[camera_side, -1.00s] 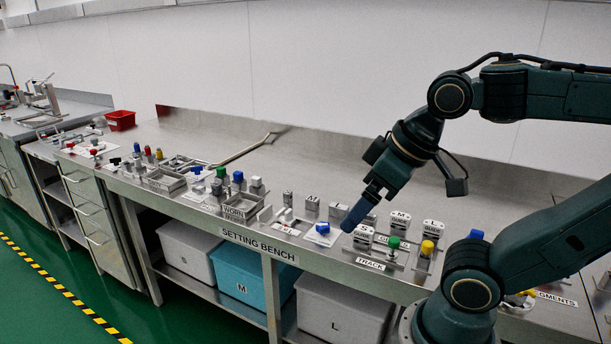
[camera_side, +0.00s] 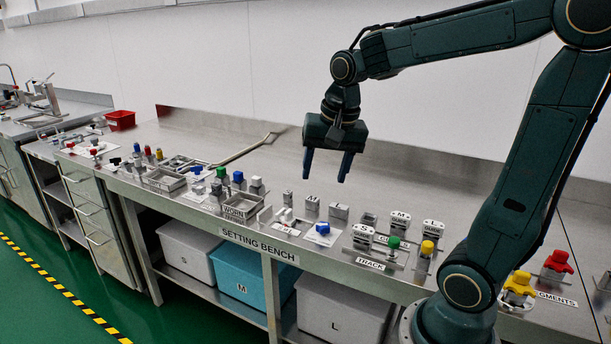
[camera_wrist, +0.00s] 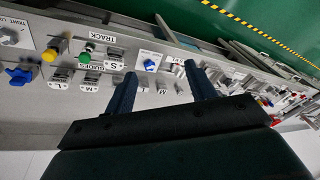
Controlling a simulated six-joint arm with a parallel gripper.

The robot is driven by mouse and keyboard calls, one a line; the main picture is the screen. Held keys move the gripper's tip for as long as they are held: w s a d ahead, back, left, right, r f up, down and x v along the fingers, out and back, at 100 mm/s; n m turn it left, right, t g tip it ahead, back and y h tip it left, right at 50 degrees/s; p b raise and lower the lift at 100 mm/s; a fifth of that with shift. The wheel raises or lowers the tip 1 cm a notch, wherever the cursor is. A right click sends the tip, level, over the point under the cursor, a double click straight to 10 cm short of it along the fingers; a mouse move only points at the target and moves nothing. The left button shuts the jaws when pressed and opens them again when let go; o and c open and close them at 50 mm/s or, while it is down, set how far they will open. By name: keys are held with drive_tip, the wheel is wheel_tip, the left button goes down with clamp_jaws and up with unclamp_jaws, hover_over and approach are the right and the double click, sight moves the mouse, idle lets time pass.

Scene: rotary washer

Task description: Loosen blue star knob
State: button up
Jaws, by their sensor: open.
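A blue knob (camera_side: 323,228) stands on a white card on the bench, left of the block marked S. It also shows in the wrist view (camera_wrist: 150,65), between my fingertips in the picture. A second blue knob, lobed like a star (camera_wrist: 18,76), shows at the left edge of the wrist view; in the side view my arm hides its place. My gripper (camera_side: 326,177) points down, open and empty, well above the bench and apart from both knobs.
Guide blocks (camera_side: 363,236), a green knob (camera_side: 394,242) and a yellow-topped post (camera_side: 427,248) stand right of the card. Yellow (camera_side: 519,283) and red (camera_side: 557,262) star knobs are farther right. A grey tray (camera_side: 243,207) is left.

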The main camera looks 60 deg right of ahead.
drive_tip(key=w+d+f+m+g, duration=0.2)
drive_tip(key=w+d+f+m, duration=0.2)
drive_tip(key=d+m, duration=0.25)
drive_tip(key=m, duration=0.5)
hover_over(323, 224)
drive_tip(key=shift+n+g+y, duration=0.25)
drive_tip(key=shift+g+y, duration=0.05)
drive_tip(key=shift+y, duration=0.1)
wheel_tip(323, 224, down, 5)
drive_tip(key=shift+f, duration=0.1)
drive_tip(key=shift+f, duration=0.1)
wheel_tip(323, 224, down, 14)
drive_tip(key=shift+r, duration=0.25)
drive_tip(key=c, duration=1)
